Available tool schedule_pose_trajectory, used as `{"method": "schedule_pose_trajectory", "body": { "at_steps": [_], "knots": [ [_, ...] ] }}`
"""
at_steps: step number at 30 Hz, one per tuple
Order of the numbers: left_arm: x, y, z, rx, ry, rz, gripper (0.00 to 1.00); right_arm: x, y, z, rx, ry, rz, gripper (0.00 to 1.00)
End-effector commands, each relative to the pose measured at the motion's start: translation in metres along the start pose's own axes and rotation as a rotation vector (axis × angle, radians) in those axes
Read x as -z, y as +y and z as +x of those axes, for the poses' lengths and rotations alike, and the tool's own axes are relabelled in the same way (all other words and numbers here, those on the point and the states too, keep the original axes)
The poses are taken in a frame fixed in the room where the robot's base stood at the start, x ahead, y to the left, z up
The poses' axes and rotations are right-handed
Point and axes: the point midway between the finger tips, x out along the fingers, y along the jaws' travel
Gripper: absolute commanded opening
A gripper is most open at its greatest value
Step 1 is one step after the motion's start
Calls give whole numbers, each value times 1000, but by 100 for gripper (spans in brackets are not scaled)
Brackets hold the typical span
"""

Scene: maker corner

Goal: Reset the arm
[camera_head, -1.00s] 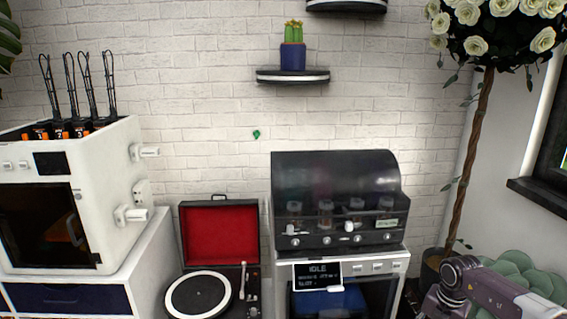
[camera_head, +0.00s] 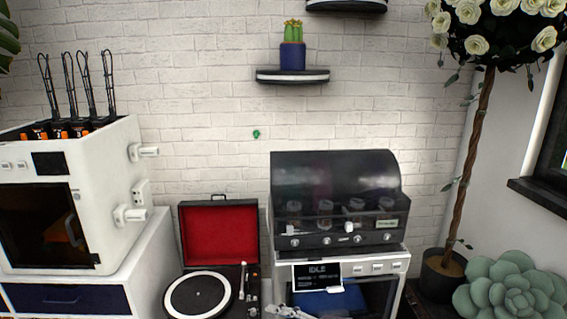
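A small light-grey mechanical part, which looks like the tip of my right gripper (camera_head: 288,312), shows at the bottom edge. It is in front of the lower left of the machine with the IDLE screen. Most of it is cut off by the frame, so I cannot tell whether it is open or shut. No held object is visible. My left gripper and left arm are not in view.
A record player (camera_head: 198,294) with a red-lined lid stands left of the IDLE machine (camera_head: 377,268), which has a dark-hooded unit (camera_head: 335,190) on top. A white 3D printer (camera_head: 105,165) is at left. A potted tree (camera_head: 470,170) and a succulent (camera_head: 512,290) are at right.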

Motion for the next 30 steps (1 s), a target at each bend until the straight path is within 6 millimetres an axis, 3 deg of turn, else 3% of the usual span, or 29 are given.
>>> {"method": "schedule_pose_trajectory", "body": {
  "at_steps": [2,6,10,14,17,18,21,24,30],
  "knots": [
    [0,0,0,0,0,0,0,18,32,0,-189,-49,122,46],
    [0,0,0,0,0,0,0,9,67,-31,-451,-225,369,46],
    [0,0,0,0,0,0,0,-20,55,-81,-587,-453,633,46],
    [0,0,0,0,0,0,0,-41,1,-139,-609,-708,910,46],
    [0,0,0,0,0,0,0,-39,-58,-184,-551,-899,1118,46],
    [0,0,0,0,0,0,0,-33,-82,-201,-514,-967,1193,46],
    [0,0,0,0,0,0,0,-11,-129,-234,-413,-1092,1337,46],
    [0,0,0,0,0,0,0,12,-163,-258,-317,-1174,1437,46],
    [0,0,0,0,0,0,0,60,-207,-293,-147,-1277,1577,46]
  ]
}}
